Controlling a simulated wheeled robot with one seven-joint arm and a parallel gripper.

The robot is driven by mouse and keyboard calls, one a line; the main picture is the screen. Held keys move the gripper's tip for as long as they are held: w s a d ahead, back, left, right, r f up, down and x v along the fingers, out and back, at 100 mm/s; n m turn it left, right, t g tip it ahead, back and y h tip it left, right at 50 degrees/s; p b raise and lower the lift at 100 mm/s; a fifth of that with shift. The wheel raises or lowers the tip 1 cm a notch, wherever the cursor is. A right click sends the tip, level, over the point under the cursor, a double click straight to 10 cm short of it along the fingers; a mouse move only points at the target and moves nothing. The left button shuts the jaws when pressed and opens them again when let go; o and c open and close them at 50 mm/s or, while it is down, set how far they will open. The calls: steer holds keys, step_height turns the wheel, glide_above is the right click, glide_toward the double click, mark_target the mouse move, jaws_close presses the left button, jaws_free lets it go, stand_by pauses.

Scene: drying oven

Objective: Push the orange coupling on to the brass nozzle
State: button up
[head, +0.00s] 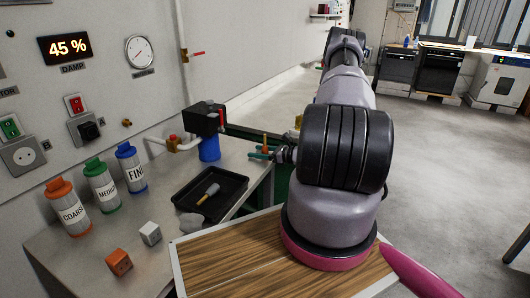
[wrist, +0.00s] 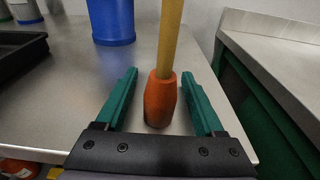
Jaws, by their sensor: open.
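The orange coupling (wrist: 160,100) is between the two green fingers of my gripper (wrist: 159,75) in the wrist view, with a visible gap on each side. My gripper is open. A yellow hose (wrist: 170,38) runs up from the coupling's top. In the head view the orange coupling (head: 265,143) shows small beside my gripper (head: 260,154), at the bench's right edge. A small brass fitting (head: 127,123) sticks out of the wall; I cannot tell whether it is the brass nozzle. No brass nozzle is clear in the wrist view.
A blue filter bowl (head: 209,148) hangs under a black unit and also shows in the wrist view (wrist: 113,22). A black tray (head: 183,200) holds a brush. Orange, green and blue bottles stand left. A wooden board (head: 235,255) is in front.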

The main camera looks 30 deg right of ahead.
jaws_close()
